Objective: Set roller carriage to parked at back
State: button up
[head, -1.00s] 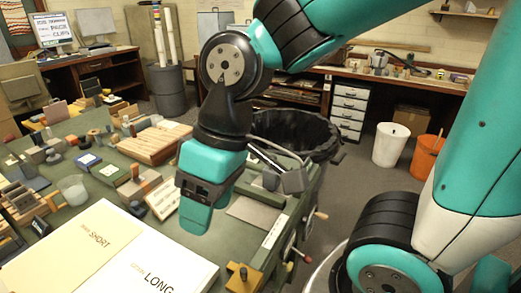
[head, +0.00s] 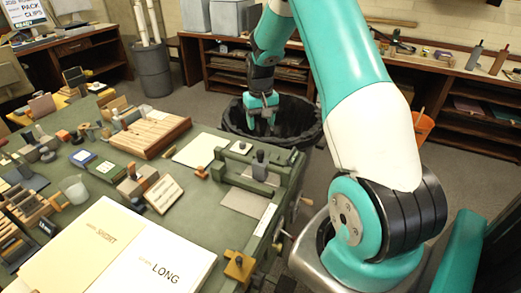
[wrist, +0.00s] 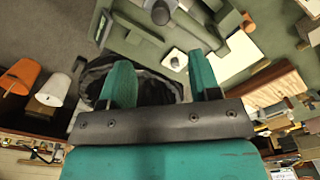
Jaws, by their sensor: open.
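The green roller carriage (head: 250,184) is a bar across the bed of the green press at the table's right edge. A dark grey upright handle (head: 260,160) stands on it; a dark round knob (wrist: 160,12), seemingly this handle, shows at the top of the wrist view. Bare grey bed (head: 243,202) shows in front of the carriage. My gripper (head: 262,120) is behind the press, beyond its far end, in front of the black bin in the picture. It is open and empty, its two teal fingers apart in the wrist view (wrist: 160,78). It touches nothing that I can see.
The black-lined bin (head: 300,125) stands behind the table's far right corner. A white sheet (head: 200,150) and a wooden slatted block (head: 150,134) lie left of the press. The sheets marked SHORT (head: 75,245) and LONG (head: 155,258) lie at the front.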

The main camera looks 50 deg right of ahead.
aim_at(260, 151)
notch_tip(260, 151, down, 13)
jog(key=p, duration=0.3)
jog(key=shift+a+r, duration=0.1)
jog(key=shift+r, duration=0.05)
grip_shut()
